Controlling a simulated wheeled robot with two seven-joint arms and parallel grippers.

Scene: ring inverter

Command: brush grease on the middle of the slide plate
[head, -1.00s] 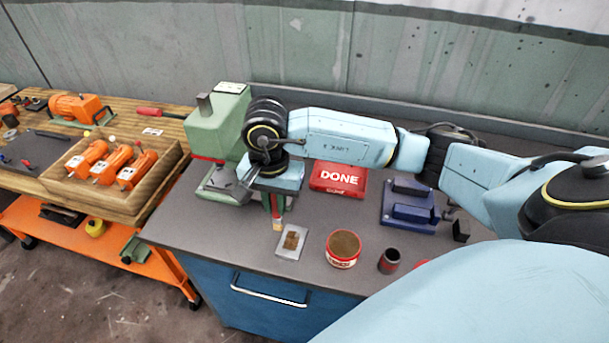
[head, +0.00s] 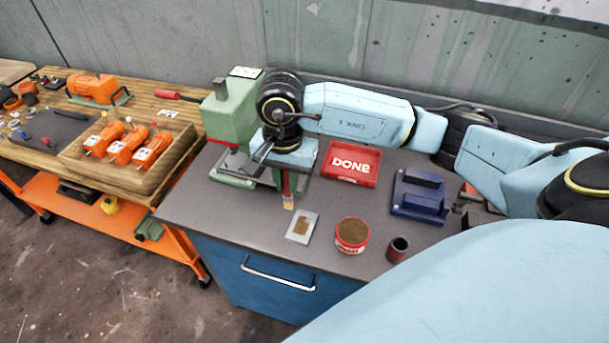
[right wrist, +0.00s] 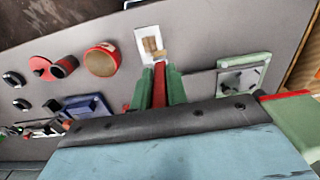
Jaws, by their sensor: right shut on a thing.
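The slide plate (head: 313,224) is a small light-grey plate lying flat on the dark bench top. A brown grease patch (head: 301,227) covers part of its middle. My right gripper (head: 286,181) points down just behind the plate and is shut on the red handle of a brush (head: 287,190). The pale bristles hang near the plate's far edge; in the head view they look apart from the grease patch. In the right wrist view, the brush (right wrist: 160,86) sits between the green fingers, its tip overlapping the plate (right wrist: 141,38); contact cannot be told. My left gripper is not in view.
An open red grease tin (head: 352,236) and a small dark cup (head: 397,249) stand right of the plate. Behind are a red DONE tray (head: 350,164), a blue fixture (head: 420,195) and a green machine (head: 230,110). A wooden tray (head: 170,165) holds orange motors at left.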

